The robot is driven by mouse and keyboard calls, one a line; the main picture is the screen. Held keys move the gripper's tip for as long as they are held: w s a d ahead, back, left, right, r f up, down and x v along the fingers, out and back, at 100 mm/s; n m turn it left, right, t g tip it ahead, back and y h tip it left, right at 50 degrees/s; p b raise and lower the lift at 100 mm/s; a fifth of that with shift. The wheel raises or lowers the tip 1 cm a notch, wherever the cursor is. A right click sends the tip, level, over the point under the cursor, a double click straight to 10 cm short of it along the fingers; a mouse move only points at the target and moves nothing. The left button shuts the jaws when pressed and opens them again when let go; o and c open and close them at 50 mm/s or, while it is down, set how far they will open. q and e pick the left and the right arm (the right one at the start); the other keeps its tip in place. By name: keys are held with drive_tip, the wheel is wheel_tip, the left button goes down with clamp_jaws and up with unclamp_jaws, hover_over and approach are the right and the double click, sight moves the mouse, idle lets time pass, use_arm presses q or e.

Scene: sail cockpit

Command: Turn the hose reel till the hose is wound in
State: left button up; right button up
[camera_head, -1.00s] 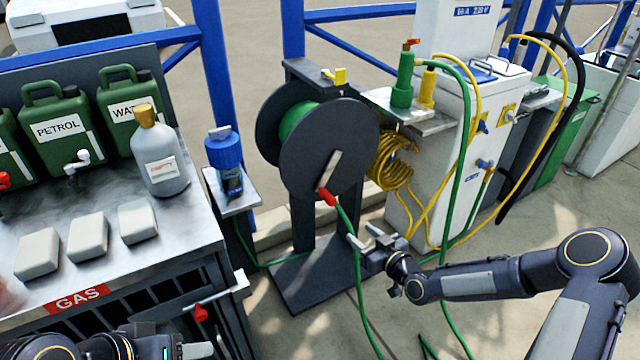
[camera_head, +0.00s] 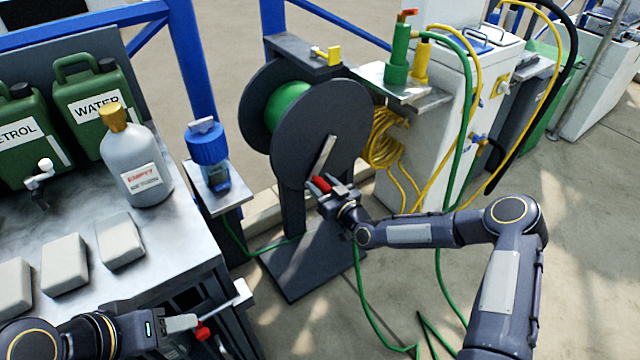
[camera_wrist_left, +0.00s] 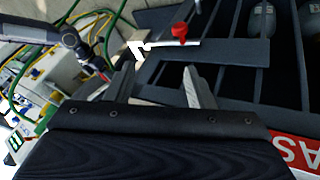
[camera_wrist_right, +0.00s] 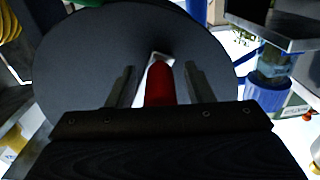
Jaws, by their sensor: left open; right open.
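The hose reel (camera_head: 345,125) has dark round side plates and stands on a dark post and base. Green hose (camera_head: 286,106) shows on its drum, and more green hose (camera_head: 362,290) trails on the ground. Its crank has a light arm (camera_head: 325,155) and a red handle (camera_head: 320,184), pointing down. My right gripper (camera_head: 328,190) is at the red handle. In the right wrist view the handle (camera_wrist_right: 159,85) stands between the open fingers (camera_wrist_right: 157,88). My left gripper (camera_head: 195,335) is open and empty beside the gas cabinet; its fingers show in the left wrist view (camera_wrist_left: 158,85).
A steel bench (camera_head: 150,225) with a grey bottle (camera_head: 138,165), green cans and pale blocks is at left. A small shelf with a blue-capped item (camera_head: 208,150) stands left of the reel. A white service post (camera_head: 440,140) with yellow and green hoses is at right.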

drive_tip(key=shift+w+a, duration=0.2)
drive_tip(key=shift+w, duration=0.15)
clamp_jaws()
